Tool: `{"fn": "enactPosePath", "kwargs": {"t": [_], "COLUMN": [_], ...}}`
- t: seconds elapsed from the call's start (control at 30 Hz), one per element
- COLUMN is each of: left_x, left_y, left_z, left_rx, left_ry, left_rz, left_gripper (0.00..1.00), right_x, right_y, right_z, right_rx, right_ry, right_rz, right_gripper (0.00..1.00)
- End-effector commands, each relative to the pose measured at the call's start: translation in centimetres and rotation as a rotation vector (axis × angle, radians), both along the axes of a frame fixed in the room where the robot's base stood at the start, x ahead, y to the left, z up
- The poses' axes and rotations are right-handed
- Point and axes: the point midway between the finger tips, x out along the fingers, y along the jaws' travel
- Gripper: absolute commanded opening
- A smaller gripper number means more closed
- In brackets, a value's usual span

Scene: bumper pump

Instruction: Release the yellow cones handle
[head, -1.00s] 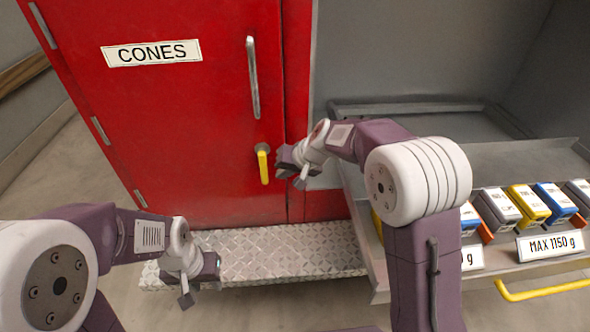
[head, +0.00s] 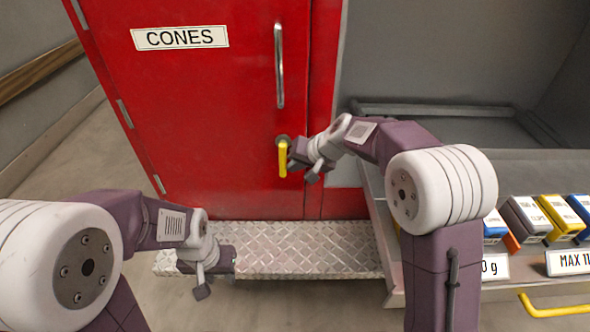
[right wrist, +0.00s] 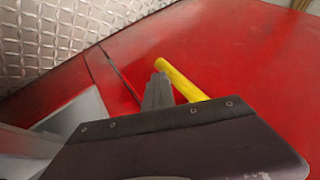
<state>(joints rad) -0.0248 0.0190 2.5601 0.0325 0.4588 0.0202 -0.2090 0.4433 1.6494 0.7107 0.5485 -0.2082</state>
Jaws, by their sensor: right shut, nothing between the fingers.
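The red cabinet door (head: 200,110) with the CONES label (head: 180,38) stands shut. Its yellow handle (head: 283,160) hangs straight down from a metal pivot near the door's right edge. My right gripper (head: 294,153) is shut and empty, just right of the handle's upper part. In the right wrist view the yellow handle (right wrist: 181,80) shows beside the shut fingertips (right wrist: 159,72), partly hidden behind the gripper; I cannot tell whether they touch. My left gripper (head: 230,258) is low, over the metal step, away from the handle; its jaws are too unclear to judge.
A long metal grab bar (head: 279,65) is above the handle. A diamond-plate step (head: 310,250) runs below the door. At right, an open drawer (head: 395,270) with coloured boxes (head: 560,214) and a yellow pull (head: 555,307) juts out beside my right arm.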

Motion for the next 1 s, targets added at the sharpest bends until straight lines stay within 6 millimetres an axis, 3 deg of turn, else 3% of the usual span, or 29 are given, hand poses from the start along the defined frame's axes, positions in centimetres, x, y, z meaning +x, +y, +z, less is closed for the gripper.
{"fn": "enactPosePath", "kwargs": {"t": [0.17, 0.37, 0.6, 1.0], "left_x": [0.0, 0.0, 0.0, 0.0], "left_y": [0.0, 0.0, 0.0, 0.0], "left_z": [-1.8, -5.6, -12.7, -23.2], "left_rx": [0.000, 0.000, 0.000, 0.000], "left_ry": [0.000, 0.000, 0.000, 0.000], "left_rz": [0.000, 0.000, 0.000, 0.000], "left_gripper": [0.36, 0.36, 0.36, 0.36], "right_x": [0.0, 0.1, 0.1, 0.0], "right_y": [0.2, 0.6, 1.6, 3.7], "right_z": [-0.5, -1.4, -2.4, -2.3], "right_rx": [0.035, 0.123, 0.324, 0.705], "right_ry": [-0.002, -0.005, -0.006, -0.003], "right_rz": [0.001, 0.000, 0.001, 0.002], "right_gripper": [0.00, 0.00, 0.00, 0.00]}}
